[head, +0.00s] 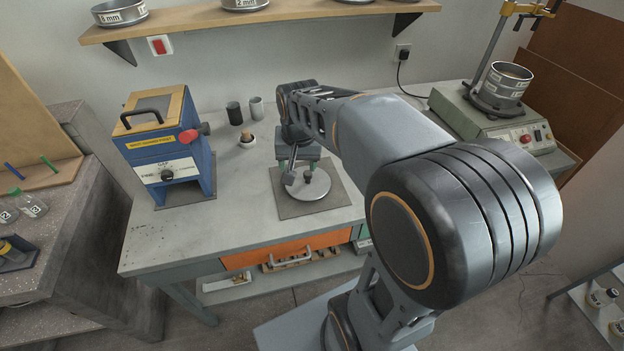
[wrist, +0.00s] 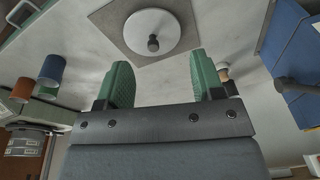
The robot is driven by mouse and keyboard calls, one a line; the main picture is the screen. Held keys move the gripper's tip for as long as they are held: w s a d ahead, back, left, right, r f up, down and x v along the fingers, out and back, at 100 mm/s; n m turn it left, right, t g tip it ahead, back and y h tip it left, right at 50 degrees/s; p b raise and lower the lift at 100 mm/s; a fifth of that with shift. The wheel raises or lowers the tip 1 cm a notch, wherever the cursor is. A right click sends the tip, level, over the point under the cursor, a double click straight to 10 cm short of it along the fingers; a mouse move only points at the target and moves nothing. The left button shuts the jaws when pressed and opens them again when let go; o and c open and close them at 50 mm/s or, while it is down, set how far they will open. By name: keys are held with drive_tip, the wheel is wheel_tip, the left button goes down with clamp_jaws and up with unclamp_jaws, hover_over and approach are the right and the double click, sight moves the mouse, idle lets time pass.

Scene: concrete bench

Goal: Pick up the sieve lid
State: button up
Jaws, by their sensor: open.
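The sieve lid (head: 314,190) is a pale grey round disc lying flat on a dark square mat (head: 290,208) on the bench. In the wrist view the lid (wrist: 180,35) shows near the top, with a dark knob (wrist: 153,43) standing up from its middle. My gripper (wrist: 157,78) is open, its two green fingers apart with nothing between them. In the wrist view the knob lies beyond the fingertips, roughly in line with the gap. In the head view my gripper (head: 299,174) hangs over the lid's far part and hides some of it.
A blue machine (head: 180,150) with a yellow top stands left of the mat. A sieve shaker (head: 490,120) is at the right.

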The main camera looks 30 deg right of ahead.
sight(308, 172)
drive_tip(key=w+d+f+m+g, duration=0.1)
drive_tip(key=w+d+f+m, duration=0.15)
drive_tip(key=w+d, duration=0.2)
drive_tip(key=w+d+f+m+g, duration=0.1)
drive_tip(key=w+d+f+m, duration=0.15)
drive_tip(key=w, duration=0.35)
drive_tip(key=shift+m, duration=0.6)
drive_tip(key=f, duration=0.8)
drive_tip(key=shift+w+d+f, duration=0.2)
drive_tip(key=shift+w+d, duration=0.2)
drive_tip(key=shift+f+p, duration=0.45)
drive_tip(key=shift+f, duration=2.5)
drive_tip(key=c, duration=1)
drive_tip(key=shift+c, duration=0.5)
drive_tip(key=shift+r, duration=0.15)
